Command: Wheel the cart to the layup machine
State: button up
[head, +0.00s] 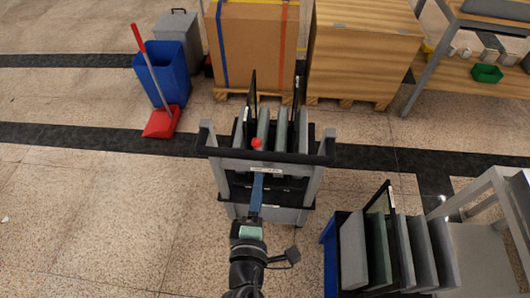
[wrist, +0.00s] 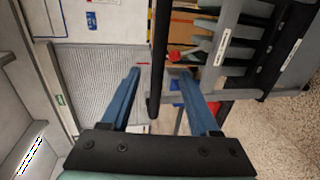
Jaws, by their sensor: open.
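The cart (head: 231,167) stands upright in the middle of the head view, with grey posts and dark and grey panels standing in it. Its black handle bar (head: 222,153) runs across the near side. My gripper (head: 257,178) reaches the handle from the near side. In the wrist view my gripper (wrist: 159,74) has its two blue fingers apart, and the black handle bar (wrist: 158,50) shows between them. I cannot tell whether either finger touches it. I cannot identify the layup machine for sure in either view.
A blue bin (head: 168,75), a red dustpan (head: 161,122) and a grey bin (head: 179,27) stand back left. Boxes on pallets (head: 252,45) block the space behind the cart. A panel rack (head: 330,255) stands close at right. Floor at left is clear.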

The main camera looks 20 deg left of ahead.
aim_at(263, 160)
jog(key=x, duration=1.1)
jog(key=shift+w+p, duration=0.15)
jog(key=shift+p, duration=0.2)
grip_shut()
dwell(0.9)
